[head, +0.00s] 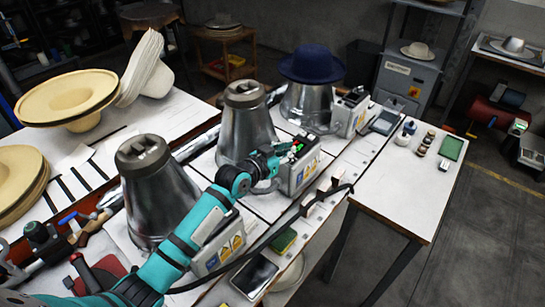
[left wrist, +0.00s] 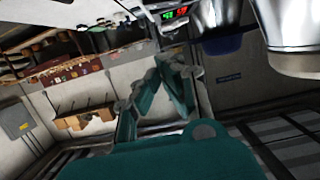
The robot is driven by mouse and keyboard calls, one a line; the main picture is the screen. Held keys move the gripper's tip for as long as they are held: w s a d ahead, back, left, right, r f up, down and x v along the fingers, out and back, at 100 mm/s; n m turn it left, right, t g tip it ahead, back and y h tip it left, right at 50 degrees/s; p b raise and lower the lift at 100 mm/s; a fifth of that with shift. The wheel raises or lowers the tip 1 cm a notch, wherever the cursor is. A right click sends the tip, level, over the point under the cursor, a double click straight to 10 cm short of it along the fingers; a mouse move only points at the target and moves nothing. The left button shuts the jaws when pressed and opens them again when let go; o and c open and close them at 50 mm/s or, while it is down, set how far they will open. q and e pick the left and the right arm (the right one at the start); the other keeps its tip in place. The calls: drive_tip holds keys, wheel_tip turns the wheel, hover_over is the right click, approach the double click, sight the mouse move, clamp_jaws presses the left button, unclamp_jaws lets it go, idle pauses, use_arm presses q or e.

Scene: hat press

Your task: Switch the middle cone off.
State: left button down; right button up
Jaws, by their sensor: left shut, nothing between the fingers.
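The middle cone (head: 246,130) is a bare silver metal form with a dark grey top, between the front cone (head: 150,195) and the far cone (head: 307,104). Its control box (head: 301,172) stands at its right side, with yellow and blue labels and small red and green spots on top. My left gripper (head: 290,151) is shut and empty at the top of this box; I cannot tell whether it touches a switch. In the left wrist view the closed fingers (left wrist: 158,95) point away, below a lit red and green display (left wrist: 174,14). My right gripper is not in view.
A dark blue hat (head: 311,64) sits on the far cone. The front cone's control box (head: 222,243) is partly behind my left arm. Straw hats (head: 70,97) lie at the left. Small jars (head: 427,143) and a green pad (head: 451,148) stand on the right, with bare white tabletop around them.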

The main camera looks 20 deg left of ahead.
use_arm(q)
drive_tip(key=b+v, duration=0.1)
drive_tip(key=v, duration=0.6)
drive_tip(key=shift+s+f, duration=0.2)
drive_tip(key=shift+s, duration=0.2)
drive_tip(key=shift+w+a, duration=0.1)
drive_tip(key=shift+a, duration=0.1)
